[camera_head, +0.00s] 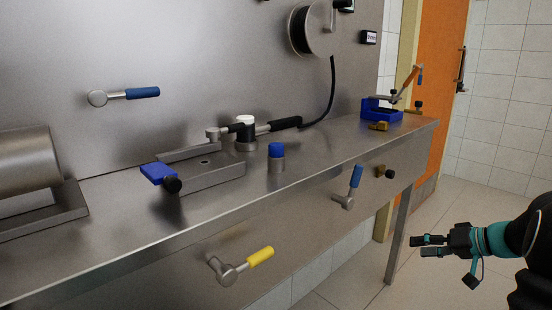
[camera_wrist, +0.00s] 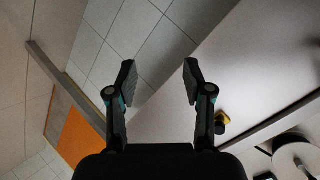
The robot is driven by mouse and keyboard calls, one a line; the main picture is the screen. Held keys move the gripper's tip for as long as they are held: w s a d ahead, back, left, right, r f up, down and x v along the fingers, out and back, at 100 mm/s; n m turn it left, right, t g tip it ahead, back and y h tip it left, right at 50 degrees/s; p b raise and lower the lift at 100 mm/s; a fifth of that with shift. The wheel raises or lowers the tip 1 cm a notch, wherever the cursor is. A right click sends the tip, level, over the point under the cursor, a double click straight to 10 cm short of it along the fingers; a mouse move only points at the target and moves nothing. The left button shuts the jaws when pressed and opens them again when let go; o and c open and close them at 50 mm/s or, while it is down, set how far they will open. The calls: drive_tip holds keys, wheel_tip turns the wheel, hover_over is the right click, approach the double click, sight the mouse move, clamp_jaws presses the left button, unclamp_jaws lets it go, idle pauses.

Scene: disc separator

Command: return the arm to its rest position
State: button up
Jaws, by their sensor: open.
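My gripper (camera_head: 427,246) is at the lower right of the head view, out in front of the steel bench and apart from it. Its two black fingers are spread, with nothing between them. The wrist view also shows my gripper (camera_wrist: 160,82) open and empty, with tiled wall and a plain grey surface beyond the fingers. Part of my arm shows at the right edge of the head view.
The steel bench (camera_head: 330,158) carries a blue-capped cylinder (camera_head: 276,158) and a blue fixture (camera_head: 381,112). Yellow (camera_head: 260,257) and blue (camera_head: 356,176) lever handles stick out from its front. An orange door (camera_head: 441,60) stands behind. Floor around my gripper is clear.

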drive_tip(key=s+a+f+m+g+h, duration=0.2)
drive_tip(key=s+a+m+g+h, duration=0.3)
drive_tip(key=s+a, duration=0.9)
drive_tip(key=s+a+r+n+t+h+p, duration=0.1)
drive_tip(key=s+a+r+n, duration=0.2)
drive_tip(key=s, duration=0.4)
drive_tip(key=s+a+r+n+t+h+p, duration=0.1)
drive_tip(key=s+a+r+n+h, duration=0.1)
drive_tip(key=s+a, duration=0.3)
drive_tip(key=shift+s+a+r+n+t, duration=0.2)
drive_tip(key=shift+s+r+n+t, duration=0.1)
drive_tip(key=shift+s+r+n, duration=0.55)
idle(0.8)
